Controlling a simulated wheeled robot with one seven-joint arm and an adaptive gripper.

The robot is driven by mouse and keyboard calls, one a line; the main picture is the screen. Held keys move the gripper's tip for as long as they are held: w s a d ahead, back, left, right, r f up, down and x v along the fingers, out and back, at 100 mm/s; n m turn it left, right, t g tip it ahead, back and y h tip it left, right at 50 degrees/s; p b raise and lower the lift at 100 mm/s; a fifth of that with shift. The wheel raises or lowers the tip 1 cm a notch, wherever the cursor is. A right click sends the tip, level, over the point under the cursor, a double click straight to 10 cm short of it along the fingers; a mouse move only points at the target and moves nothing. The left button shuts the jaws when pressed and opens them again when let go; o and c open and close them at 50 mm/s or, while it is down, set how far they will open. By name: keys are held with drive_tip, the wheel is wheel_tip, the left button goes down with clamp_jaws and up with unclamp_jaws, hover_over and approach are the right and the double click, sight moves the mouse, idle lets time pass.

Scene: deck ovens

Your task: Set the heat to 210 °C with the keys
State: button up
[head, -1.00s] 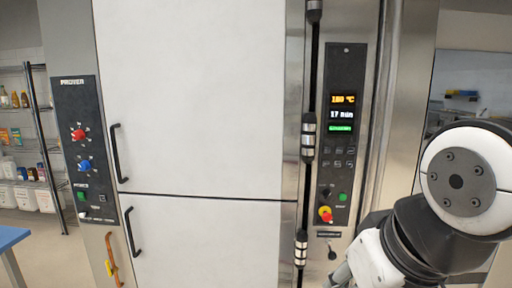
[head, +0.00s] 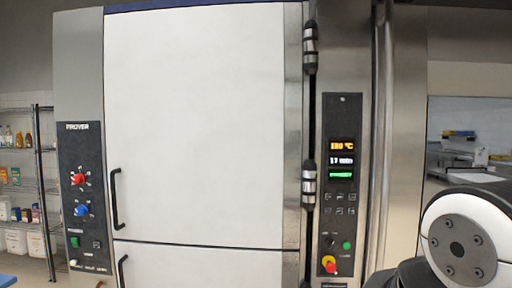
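The oven control panel (head: 341,190) is a dark upright strip right of the white doors in the head view. Its display (head: 342,146) reads 180 °C in orange on top, with what looks like 17 min in white below. A green bar (head: 341,174) glows under these. Two rows of small dark keys (head: 340,204) sit below the display; their symbols are too small to read. Lower down are a dark knob, a green button (head: 346,246) and a red-and-yellow switch (head: 329,265). My arm shows at the lower right, but my gripper is out of view.
A second panel (head: 82,195) marked like "PROVER", with red and blue knobs, stands left of the white doors (head: 195,130). Black door handles (head: 117,200) stick out. Shelves with goods (head: 20,180) are at the far left.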

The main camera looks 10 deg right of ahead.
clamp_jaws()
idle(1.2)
